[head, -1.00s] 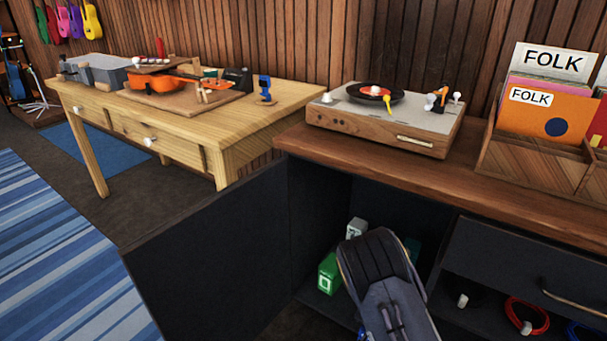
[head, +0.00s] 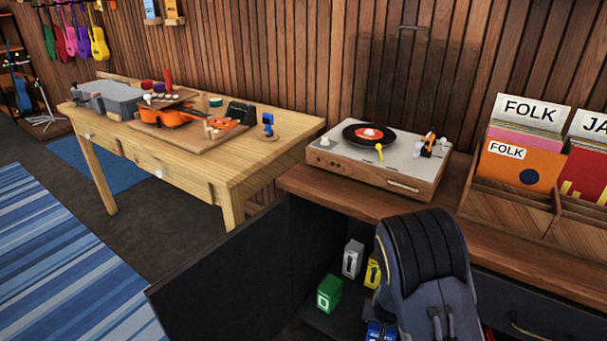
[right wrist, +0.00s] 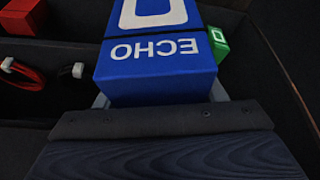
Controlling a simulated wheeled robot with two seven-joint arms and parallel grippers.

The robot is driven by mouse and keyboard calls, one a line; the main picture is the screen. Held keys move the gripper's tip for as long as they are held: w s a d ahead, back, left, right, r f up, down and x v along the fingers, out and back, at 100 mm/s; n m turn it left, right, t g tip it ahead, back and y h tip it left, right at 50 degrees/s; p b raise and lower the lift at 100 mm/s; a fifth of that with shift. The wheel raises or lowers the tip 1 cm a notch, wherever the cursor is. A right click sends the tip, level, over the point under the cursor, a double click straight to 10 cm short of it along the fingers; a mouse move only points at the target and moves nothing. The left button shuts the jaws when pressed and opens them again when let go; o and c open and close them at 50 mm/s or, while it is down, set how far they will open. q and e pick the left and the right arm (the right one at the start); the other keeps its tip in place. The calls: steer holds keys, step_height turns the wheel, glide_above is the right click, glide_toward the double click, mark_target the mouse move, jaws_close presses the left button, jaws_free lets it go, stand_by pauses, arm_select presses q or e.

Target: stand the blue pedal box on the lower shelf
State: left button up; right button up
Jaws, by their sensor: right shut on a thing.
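The blue pedal box (right wrist: 155,65), marked ECHO, is held in my right gripper (right wrist: 160,97). Its lettering is upside down in the right wrist view. In the head view a small part of the blue box (head: 376,331) shows at the bottom edge, beside my right arm, at the open cabinet. My right arm hides most of the gripper there. A green box (head: 329,292), a white box (head: 352,259) and a yellow box (head: 372,272) stand inside on the dark cabinet shelf (head: 316,317). I cannot tell whether the blue box touches this shelf. My left gripper is not in view.
The open cabinet door (head: 225,285) juts out to the left. A record player (head: 378,160) and record crates (head: 508,205) stand on the counter above. In the right wrist view, a red cable (right wrist: 28,85) lies left of the blue box.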

steer(key=s+r+n+p, duration=0.1)
steer(key=s+r+p, duration=0.1)
steer(key=r+p, duration=0.5)
steer(key=s+a+r+n+y+p, duration=0.1)
steer(key=r+p, duration=0.6)
steer(key=r, duration=1)
steer(key=s+n, duration=0.1)
steer(key=s, duration=0.1)
steer(key=shift+s+r+n+y, duration=0.15)
steer(key=shift+s+n+y, duration=0.15)
steer(key=shift+d, duration=0.15)
